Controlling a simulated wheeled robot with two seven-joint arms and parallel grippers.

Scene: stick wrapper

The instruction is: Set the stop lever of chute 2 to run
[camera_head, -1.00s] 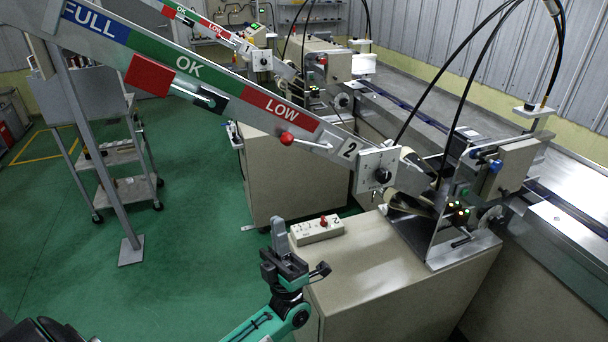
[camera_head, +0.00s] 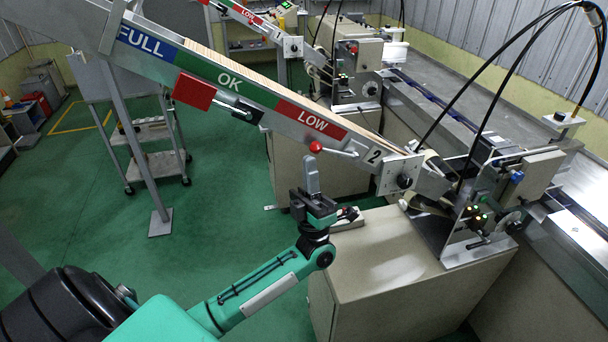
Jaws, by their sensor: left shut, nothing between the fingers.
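Chute 2 (camera_head: 262,107) slopes down from upper left to right, with FULL, OK and LOW bands and a "2" plate (camera_head: 373,156) near its lower end. Its stop lever (camera_head: 315,147) has a red ball at the left end of a thin metal rod (camera_head: 338,152), beside the chute's lower edge under the LOW band. My left gripper (camera_head: 311,165) points up with its fingers shut and empty. Its tips appear just below the red ball; I cannot tell whether they touch it. My right gripper is not in view.
A beige cabinet (camera_head: 400,275) stands right of my left arm. A small switch box (camera_head: 347,222) on it is partly hidden by my gripper. A dispenser (camera_head: 485,205) and black hoses are at the right. A red block (camera_head: 194,91) hangs on the chute. Green floor lies open at left.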

